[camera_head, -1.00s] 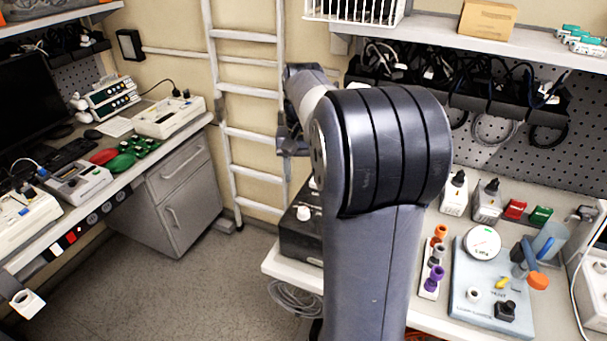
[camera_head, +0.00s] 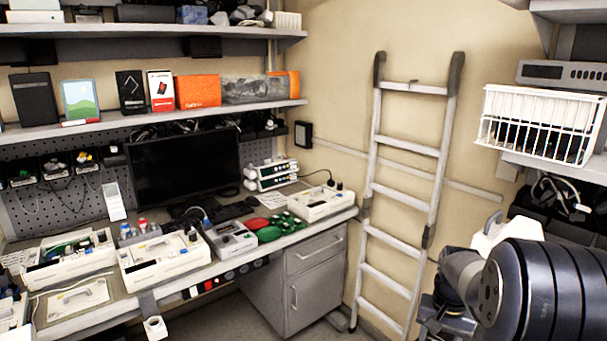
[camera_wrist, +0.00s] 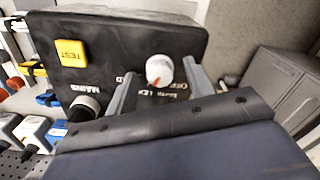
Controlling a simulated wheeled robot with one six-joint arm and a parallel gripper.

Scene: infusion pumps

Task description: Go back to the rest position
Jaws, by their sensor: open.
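My gripper (camera_wrist: 159,70) is open in the wrist view. Its two grey fingers stand apart, and a white knob (camera_wrist: 160,68) with a red mark shows between their tips. I cannot tell whether the fingers touch the knob. The knob is on a black box (camera_wrist: 120,36) that also bears a yellow TEST button (camera_wrist: 72,52) and a black-and-white fitting (camera_wrist: 84,107). In the head view, my arm fills the lower right corner; the fingers cannot be made out there and the black box is out of sight.
A workbench (camera_head: 130,300) with several devices and a dark monitor (camera_head: 185,168) stands at the left. A grey cabinet (camera_head: 315,275) and a ladder (camera_head: 405,195) are between it and my arm. A white wire basket (camera_head: 540,125) is on a shelf above my arm.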

